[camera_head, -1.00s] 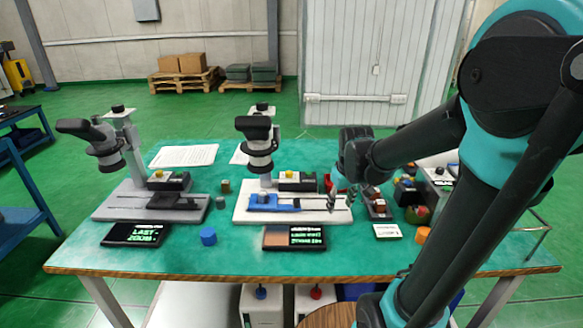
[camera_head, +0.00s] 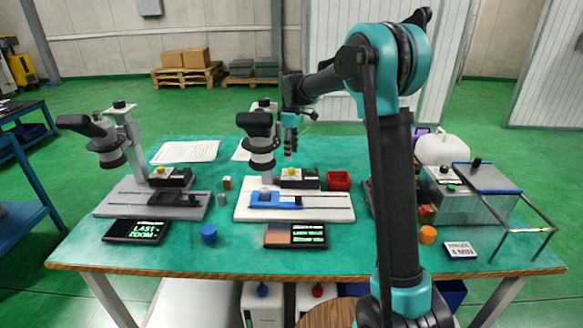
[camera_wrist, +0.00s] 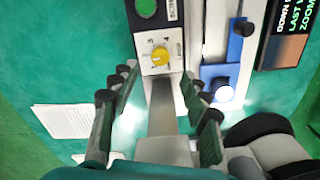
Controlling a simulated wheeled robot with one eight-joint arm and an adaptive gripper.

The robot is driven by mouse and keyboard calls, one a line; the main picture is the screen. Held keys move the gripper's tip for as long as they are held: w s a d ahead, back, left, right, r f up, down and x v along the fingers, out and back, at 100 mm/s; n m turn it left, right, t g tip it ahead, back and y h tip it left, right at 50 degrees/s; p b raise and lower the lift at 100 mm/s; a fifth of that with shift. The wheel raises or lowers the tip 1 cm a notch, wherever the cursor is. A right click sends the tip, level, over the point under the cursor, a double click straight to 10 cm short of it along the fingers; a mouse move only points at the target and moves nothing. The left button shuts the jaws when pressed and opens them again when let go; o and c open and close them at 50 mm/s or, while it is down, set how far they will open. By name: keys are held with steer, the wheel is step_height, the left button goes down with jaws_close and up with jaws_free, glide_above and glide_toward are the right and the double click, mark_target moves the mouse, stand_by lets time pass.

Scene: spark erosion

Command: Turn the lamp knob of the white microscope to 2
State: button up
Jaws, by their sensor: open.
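The white microscope (camera_head: 258,140) stands mid-table on a white base (camera_head: 330,209). Its black lamp box (camera_head: 299,181) carries a yellow lamp knob (camera_head: 290,171). The wrist view shows the yellow knob (camera_wrist: 160,56) from above on a white dial plate, with small numbers around it; the setting is too small to read surely. My gripper (camera_head: 289,155) points down above and behind the lamp box, apart from it. In the wrist view my gripper (camera_wrist: 162,79) is open and empty, its fingers spread to either side below the knob.
A grey microscope (camera_head: 102,140) with its own yellow knob stands left. A blue slide holder (camera_head: 270,200) lies on the white base. A red bin (camera_head: 338,180) sits right of the lamp box. A display (camera_head: 296,235) lies in front. A glass tank (camera_head: 465,205) stands right.

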mark_target(291, 169)
step_height(291, 169, down, 7)
steer(key=shift+f, duration=0.2)
stand_by(0.4)
jaws_close()
steer(key=shift+m, duration=0.8)
jaws_free()
steer(key=shift+r, duration=0.1)
step_height(291, 169, up, 7)
steer(key=shift+r, duration=0.2)
